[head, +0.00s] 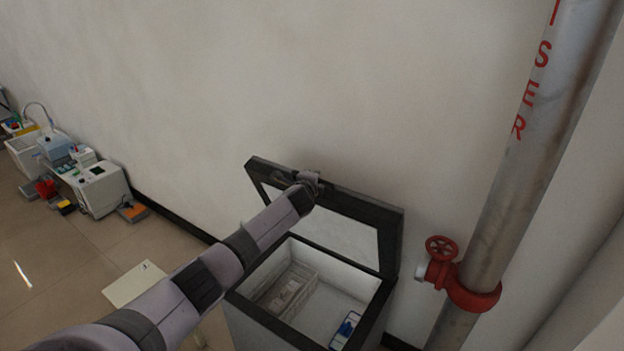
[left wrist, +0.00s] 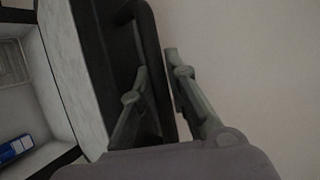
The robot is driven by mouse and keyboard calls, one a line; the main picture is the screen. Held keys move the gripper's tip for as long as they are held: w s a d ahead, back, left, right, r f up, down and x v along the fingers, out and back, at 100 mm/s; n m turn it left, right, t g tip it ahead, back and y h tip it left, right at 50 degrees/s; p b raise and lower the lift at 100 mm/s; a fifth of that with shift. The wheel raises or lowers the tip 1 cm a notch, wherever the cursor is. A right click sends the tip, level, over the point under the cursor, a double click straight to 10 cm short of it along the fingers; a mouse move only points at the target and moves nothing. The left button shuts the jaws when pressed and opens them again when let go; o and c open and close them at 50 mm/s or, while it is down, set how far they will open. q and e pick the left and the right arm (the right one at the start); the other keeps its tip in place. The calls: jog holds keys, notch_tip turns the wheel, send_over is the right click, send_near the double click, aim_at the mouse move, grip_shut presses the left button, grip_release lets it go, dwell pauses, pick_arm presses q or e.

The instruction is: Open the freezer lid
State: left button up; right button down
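The chest freezer (head: 268,320) stands against the wall with its inside open to view. Its dark-framed lid (head: 358,232) is raised and tilted up on the wall side, its pale inner face showing. My left gripper (head: 309,181) is at the lid's upper edge. In the left wrist view, its two fingers (left wrist: 156,66) lie on either side of the lid's dark edge bar (left wrist: 153,35) and appear closed on it; the exact contact is partly hidden. My right gripper is in neither view.
A white basket (head: 290,293) and a blue-and-white box (head: 346,327) are inside the freezer. Lab equipment (head: 100,188) sits at far left; floor between is mostly clear.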

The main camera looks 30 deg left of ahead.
pick_arm(q)
jog(key=o, duration=0.4)
jog(key=shift+c, duration=0.2)
jog(key=shift+s, duration=0.1)
jog(key=v, duration=1.2)
